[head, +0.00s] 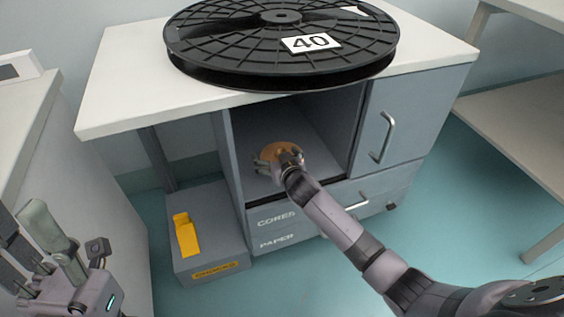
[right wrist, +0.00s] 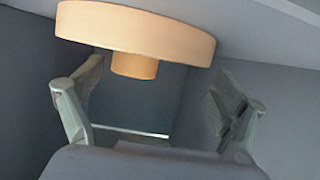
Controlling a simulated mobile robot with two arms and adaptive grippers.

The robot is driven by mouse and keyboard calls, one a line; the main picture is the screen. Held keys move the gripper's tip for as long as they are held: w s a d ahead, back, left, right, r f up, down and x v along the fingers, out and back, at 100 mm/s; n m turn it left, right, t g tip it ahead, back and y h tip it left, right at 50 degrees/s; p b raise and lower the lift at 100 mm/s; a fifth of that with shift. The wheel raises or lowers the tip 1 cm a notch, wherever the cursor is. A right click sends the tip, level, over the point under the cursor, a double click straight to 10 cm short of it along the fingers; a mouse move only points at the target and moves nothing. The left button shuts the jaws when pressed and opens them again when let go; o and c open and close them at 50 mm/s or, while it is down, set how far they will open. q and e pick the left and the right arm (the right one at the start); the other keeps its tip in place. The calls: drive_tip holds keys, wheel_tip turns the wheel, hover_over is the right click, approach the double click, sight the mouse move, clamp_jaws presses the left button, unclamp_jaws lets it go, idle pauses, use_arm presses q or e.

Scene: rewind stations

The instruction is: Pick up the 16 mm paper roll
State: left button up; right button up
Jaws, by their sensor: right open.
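A flat tan-orange roll (head: 281,147) lies inside the open compartment of the grey cabinet, partly hidden by my right gripper. In the right wrist view the roll (right wrist: 140,30) is a wide disc with a narrower round stub below its middle. No size mark is readable on it. My right gripper (head: 274,160) reaches into the compartment at the roll. Its fingers are open and stand apart on either side below the disc, with the stub between them; neither is closed on it. My left gripper (head: 32,235) is at the lower left, away from the cabinet; its finger opening is unclear.
A large black reel (head: 230,55) marked 40 lies on the white worktop (head: 125,90) above the compartment. Drawers marked CORES and PAPER (head: 278,242) are below. A grey CHOCKS box (head: 215,240) with a yellow piece (head: 187,236) stands at left. The compartment walls are close around my right gripper.

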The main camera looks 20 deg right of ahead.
drive_tip(key=shift+c, duration=0.5)
drive_tip(key=c, duration=1.1)
drive_tip(key=shift+r, duration=0.1)
